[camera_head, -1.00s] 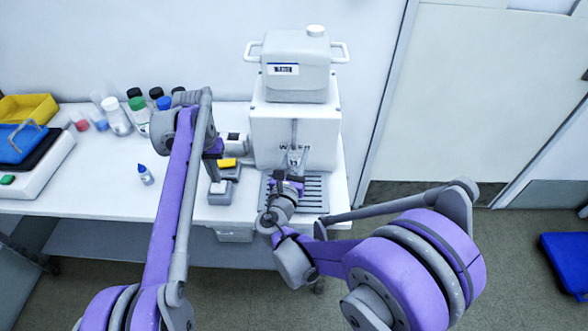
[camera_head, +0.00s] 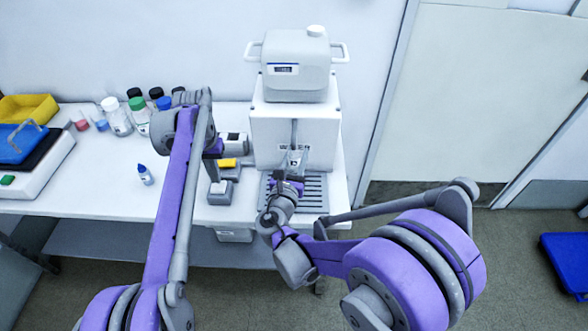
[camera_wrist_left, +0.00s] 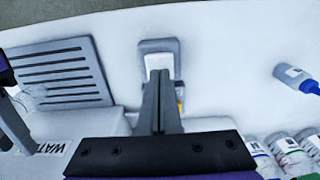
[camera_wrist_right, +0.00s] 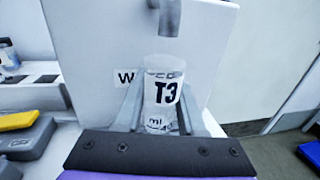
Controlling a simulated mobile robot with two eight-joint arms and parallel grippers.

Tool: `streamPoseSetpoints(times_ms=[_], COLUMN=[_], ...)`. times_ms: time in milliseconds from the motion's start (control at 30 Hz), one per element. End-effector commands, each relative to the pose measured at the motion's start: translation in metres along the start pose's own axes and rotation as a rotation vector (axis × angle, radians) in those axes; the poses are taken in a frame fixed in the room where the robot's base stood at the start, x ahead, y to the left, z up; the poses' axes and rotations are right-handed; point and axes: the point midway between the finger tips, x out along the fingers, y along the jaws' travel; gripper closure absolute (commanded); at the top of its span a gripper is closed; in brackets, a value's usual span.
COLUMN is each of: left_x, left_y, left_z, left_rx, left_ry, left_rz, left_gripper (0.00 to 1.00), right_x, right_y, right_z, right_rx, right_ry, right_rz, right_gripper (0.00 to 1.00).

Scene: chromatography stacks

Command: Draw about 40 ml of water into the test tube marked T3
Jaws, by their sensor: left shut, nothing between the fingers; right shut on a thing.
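The test tube marked T3 (camera_wrist_right: 162,96) stands upright in my right gripper (camera_wrist_right: 160,108), which is shut on it. It sits under the grey spout (camera_wrist_right: 169,18) of the white water dispenser (camera_head: 292,130), above the slatted drip tray (camera_head: 313,190). It also shows small in the head view (camera_head: 296,161). I cannot tell the water level in it. My left gripper (camera_wrist_left: 158,78) is shut and empty, pointing down at a grey switch block with a pale key (camera_wrist_left: 158,58). The fingertips are at the key; whether they press it I cannot tell.
A yellow-topped block (camera_head: 228,163) lies behind the grey switch block. Several capped bottles (camera_head: 139,113) and a yellow bin (camera_head: 28,107) are further left.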

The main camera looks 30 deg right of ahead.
Motion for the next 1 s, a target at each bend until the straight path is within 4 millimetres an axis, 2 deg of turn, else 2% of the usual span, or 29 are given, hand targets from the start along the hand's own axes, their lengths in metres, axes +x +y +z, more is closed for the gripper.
streamPoseSetpoints(times_ms=[1000], left_x=[0.015], left_y=[0.000], left_z=[0.000], left_rx=[0.000], left_ry=[0.000], left_rz=[0.000], left_gripper=[1.00], right_x=[0.000], right_y=[0.000], right_z=[0.000], right_rx=[0.000], right_ry=[0.000], right_rz=[0.000], right_gripper=[1.00])
